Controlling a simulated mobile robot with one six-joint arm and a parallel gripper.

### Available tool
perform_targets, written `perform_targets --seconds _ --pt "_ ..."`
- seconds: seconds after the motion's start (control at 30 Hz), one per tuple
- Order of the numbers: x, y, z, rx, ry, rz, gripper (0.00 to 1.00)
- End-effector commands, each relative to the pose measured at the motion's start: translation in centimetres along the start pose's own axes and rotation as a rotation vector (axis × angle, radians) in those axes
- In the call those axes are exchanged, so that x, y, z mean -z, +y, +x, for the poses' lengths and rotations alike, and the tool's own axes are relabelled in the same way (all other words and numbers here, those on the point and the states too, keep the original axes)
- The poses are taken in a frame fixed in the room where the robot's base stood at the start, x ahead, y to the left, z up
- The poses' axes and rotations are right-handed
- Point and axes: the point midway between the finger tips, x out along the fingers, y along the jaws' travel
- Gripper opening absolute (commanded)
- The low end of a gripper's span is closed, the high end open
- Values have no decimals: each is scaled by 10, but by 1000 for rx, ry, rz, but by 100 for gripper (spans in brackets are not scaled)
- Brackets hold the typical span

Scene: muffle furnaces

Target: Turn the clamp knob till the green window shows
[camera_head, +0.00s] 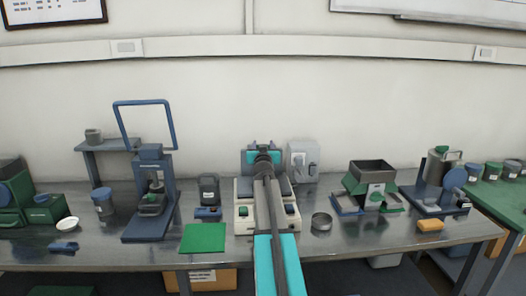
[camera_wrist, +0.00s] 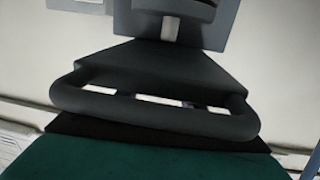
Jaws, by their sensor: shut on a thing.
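A cream-based machine (camera_head: 244,224) with dark grey upper parts stands at the middle of the bench in the head view. My arm reaches straight over it from the front. My gripper (camera_head: 263,160) is at the machine's upper part, shut on what appears to be the clamp knob. My arm and gripper hide the knob and the middle of the machine. In the wrist view a dark rounded bar (camera_wrist: 155,117) crosses in front of a dark grey block (camera_wrist: 165,68); I cannot tell which parts these are. No green window can be made out.
A blue press (camera_head: 150,225) and a green mat (camera_head: 203,238) are left of the machine. A round metal tin (camera_head: 321,221) and a hopper device (camera_head: 372,180) are to its right.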

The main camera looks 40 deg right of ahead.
Motion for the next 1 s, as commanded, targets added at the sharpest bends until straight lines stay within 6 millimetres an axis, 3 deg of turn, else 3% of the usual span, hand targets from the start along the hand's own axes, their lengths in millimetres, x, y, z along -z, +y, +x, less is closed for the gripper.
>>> perform_targets --seconds 1.0 --pt "-4 0 1 -49 -2 -1 24"
